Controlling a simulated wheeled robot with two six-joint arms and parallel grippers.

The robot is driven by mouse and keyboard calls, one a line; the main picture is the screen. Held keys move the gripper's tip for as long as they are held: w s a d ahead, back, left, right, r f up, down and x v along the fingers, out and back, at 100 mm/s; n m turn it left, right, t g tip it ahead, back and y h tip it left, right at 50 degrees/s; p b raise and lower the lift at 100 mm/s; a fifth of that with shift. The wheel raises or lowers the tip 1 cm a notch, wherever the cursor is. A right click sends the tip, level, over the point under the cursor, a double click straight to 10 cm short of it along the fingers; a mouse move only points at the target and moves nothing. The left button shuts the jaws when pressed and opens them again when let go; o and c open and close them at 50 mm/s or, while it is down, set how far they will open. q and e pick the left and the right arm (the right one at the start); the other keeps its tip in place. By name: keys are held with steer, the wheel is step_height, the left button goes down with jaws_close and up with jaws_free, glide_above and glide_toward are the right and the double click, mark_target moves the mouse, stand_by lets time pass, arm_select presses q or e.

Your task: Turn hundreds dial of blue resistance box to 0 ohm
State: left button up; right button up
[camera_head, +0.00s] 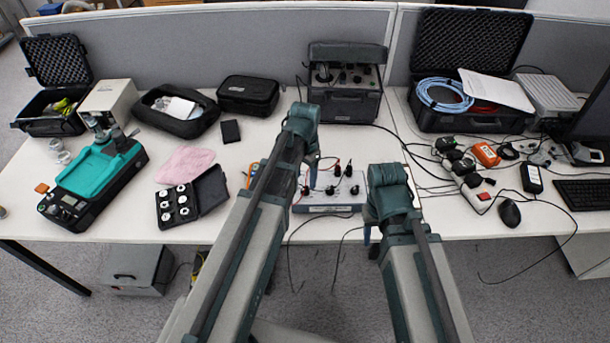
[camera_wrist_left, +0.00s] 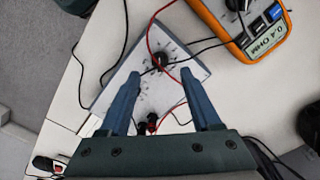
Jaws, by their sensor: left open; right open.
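The resistance box (camera_head: 325,208) has a pale top panel with black dials and a bluish front side; it lies near the table's front edge. In the left wrist view, its panel (camera_wrist_left: 112,92) shows a black dial (camera_wrist_left: 160,60) with markings around it, and a red and black terminal pair (camera_wrist_left: 147,126). My left gripper (camera_wrist_left: 160,75) is open; its blue fingers point toward the dial, which shows between and just beyond the tips. I cannot tell the dial's setting. My right gripper (camera_head: 369,230) is at the box's right, by the table edge, with its fingers mostly hidden.
An orange multimeter (camera_wrist_left: 270,38) marked 0.4 OHM lies beside the box. Red and black leads cross the panel. A black instrument case (camera_head: 343,106) stands behind, and a weight case (camera_head: 212,188) lies left. Cables and a power strip (camera_head: 474,190) are at right.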

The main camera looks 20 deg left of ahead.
mark_target(305, 188)
arm_select(q)
step_height(305, 188, up, 9)
steer(key=p, duration=0.8)
steer(key=shift+r, duration=0.2)
steer(key=shift+f, duration=0.1)
steer(key=s+d+n+y, duration=0.1)
steer(key=s+d, duration=1)
steer(key=s, duration=0.3)
steer(key=shift+s+n, duration=0.4)
steer(key=shift+a, duration=0.15)
